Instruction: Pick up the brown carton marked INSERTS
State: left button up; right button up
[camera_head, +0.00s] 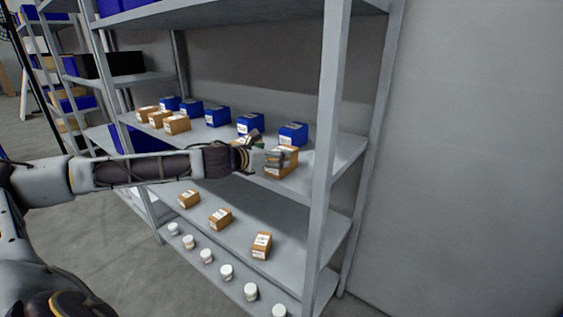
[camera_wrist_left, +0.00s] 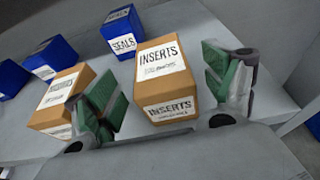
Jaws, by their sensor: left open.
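The brown carton marked INSERTS (camera_wrist_left: 187,92) stands upright on the shelf, with white labels on its top and front. In the left wrist view it lies between the two green-padded fingers of my left gripper (camera_wrist_left: 163,88), which is open. A gap shows on each side of the carton; I cannot tell how far the fingers reach along it. In the head view my left gripper (camera_head: 264,152) is at the carton (camera_head: 281,171) and covers part of it. My right gripper is not in view.
Another brown carton (camera_wrist_left: 52,117) stands just left of the left finger. A blue SEALS box (camera_wrist_left: 122,32) and other blue boxes (camera_head: 217,116) stand behind. A shelf upright (camera_head: 328,130) rises to the right. Lower shelves hold cartons (camera_head: 220,218) and white jars (camera_head: 226,271).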

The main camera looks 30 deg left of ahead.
pick_arm(q)
jog(key=shift+w, duration=0.2)
jog(key=shift+p+x, duration=0.7)
jog(key=shift+x, duration=0.5)
jog(key=shift+p+x, duration=0.4)
jog(key=shift+x, duration=0.85)
jog(key=shift+s+f, duration=0.1)
jog(key=shift+f, duration=0.05)
jog(key=c, duration=1.1)
jog(key=shift+r, duration=5.1)
